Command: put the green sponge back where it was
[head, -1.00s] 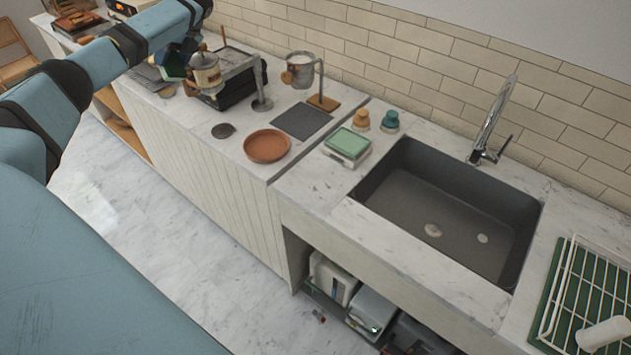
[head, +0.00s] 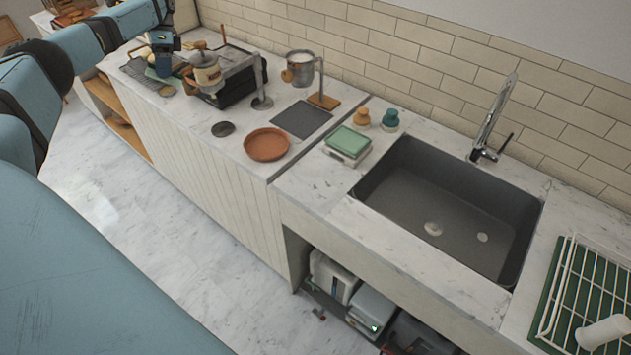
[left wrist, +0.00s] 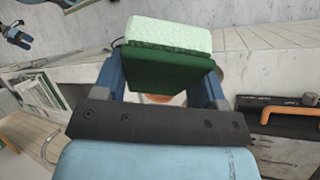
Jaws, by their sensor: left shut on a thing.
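The green sponge (left wrist: 168,38) has a pale green layer and a dark green layer. In the left wrist view it sits between the two blue fingers of my left gripper (left wrist: 162,78), which is shut on it. In the head view my left gripper (head: 163,62) is at the upper left, over the far end of the counter; the sponge is hard to make out there. A small blue gripper with dark tips, seemingly my right one (left wrist: 16,36), shows at the upper left of the left wrist view. Its jaws are too small to read.
A wire rack (head: 138,72), a metal pot (head: 206,70) and a black appliance (head: 236,88) crowd the far counter. A terracotta dish (head: 267,145) and a green-topped scale (head: 348,142) stand nearer the sink (head: 440,215). A drying rack (head: 590,290) is at right.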

